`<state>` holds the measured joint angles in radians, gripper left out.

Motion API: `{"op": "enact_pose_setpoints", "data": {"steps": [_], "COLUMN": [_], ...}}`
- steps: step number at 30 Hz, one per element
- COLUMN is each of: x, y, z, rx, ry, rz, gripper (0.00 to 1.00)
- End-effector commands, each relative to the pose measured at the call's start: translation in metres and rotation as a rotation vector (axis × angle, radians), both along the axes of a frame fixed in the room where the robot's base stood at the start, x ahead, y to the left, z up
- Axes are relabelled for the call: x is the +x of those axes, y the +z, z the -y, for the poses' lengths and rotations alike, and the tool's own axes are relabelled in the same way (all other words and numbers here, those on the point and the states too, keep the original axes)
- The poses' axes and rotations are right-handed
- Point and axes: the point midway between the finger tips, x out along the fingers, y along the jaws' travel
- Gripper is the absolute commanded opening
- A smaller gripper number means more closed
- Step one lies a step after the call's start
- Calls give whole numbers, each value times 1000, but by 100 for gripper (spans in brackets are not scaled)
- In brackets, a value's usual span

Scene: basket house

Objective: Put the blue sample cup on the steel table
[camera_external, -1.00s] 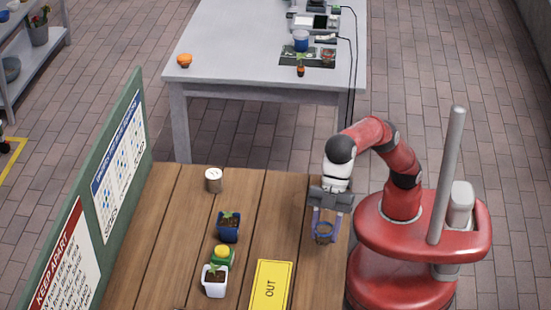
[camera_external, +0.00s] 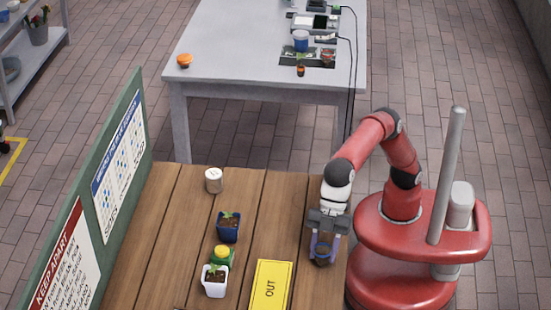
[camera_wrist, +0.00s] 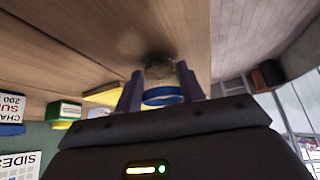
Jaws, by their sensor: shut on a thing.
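The blue-rimmed sample cup (camera_wrist: 163,97) is between the fingers of my gripper (camera_wrist: 158,90) in the wrist view. My gripper (camera_external: 322,257) is shut on it low over the right side of the wooden table in the external view, where the fingers mostly hide the cup (camera_external: 322,263). The cup's far end is close to the wood; I cannot tell if it still touches. The steel table (camera_external: 235,45) is the grey table at the back, well away from my gripper.
The wooden table (camera_external: 180,225) carries a white-topped tin (camera_external: 213,180), a blue plant pot (camera_external: 228,232), a white plant pot (camera_external: 214,285), a yellow-lidded green jar (camera_external: 222,254) and a yellow OUT mat (camera_external: 271,285). An orange item (camera_external: 184,61) and instruments stand on the steel table; its left-middle is clear.

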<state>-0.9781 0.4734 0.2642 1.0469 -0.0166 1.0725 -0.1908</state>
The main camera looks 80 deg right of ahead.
Motion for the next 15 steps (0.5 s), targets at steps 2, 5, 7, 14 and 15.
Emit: {"op": "enact_pose_setpoints", "data": {"steps": [2,5,7,14,15], "x": [0,0,0,0,0], "y": [-3,-4,-4,-4,-4], "z": [0,0,0,0,0], "rx": [0,0,0,0,0], "ry": [0,0,0,0,0], "rz": [0,0,0,0,0], "gripper": [17,43,52,61,61]}}
